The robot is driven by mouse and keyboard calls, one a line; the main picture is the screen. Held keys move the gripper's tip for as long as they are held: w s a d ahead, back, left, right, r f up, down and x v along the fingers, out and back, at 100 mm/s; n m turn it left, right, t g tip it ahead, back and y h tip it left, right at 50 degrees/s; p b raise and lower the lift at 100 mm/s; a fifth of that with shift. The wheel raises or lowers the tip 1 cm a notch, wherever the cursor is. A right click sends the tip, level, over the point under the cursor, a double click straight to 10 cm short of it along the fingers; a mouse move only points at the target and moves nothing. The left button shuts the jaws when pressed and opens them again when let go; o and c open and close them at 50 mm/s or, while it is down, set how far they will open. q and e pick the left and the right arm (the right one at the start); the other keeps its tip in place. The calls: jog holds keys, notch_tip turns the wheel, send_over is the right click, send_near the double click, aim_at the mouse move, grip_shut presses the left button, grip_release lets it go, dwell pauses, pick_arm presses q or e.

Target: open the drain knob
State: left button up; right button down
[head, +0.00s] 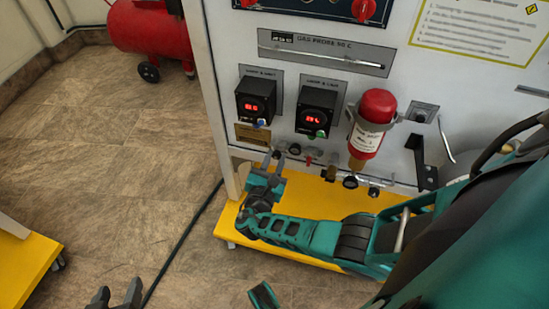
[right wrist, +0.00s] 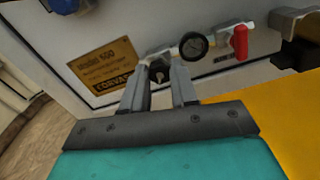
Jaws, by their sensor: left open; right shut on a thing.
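The drain knob (right wrist: 158,72) is a small dark knob at the left end of a row of fittings low on the white panel. In the right wrist view it sits between the two fingertips of my right gripper (right wrist: 159,85), which is shut on it. In the head view my right gripper (head: 274,160) reaches the panel's lower left, and its fingers mostly hide the knob. My left gripper (head: 118,290) is open and empty over the floor at the bottom edge of the head view.
A pressure gauge (right wrist: 194,45) and a red valve handle (right wrist: 239,42) are right of the knob. A yellow label (right wrist: 105,65) is on its left. A red cylinder (head: 372,125) hangs on the panel above the yellow base (head: 232,218). Open floor lies left, crossed by a black cable (head: 185,235).

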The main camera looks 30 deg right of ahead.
jog(key=n, duration=0.2)
jog(key=shift+r+n+p, duration=0.1)
jog(key=shift+n+p, duration=0.2)
jog(key=shift+n, duration=1.2)
jog(key=shift+n+p, duration=0.3)
jog(key=c, duration=0.9)
grip_release()
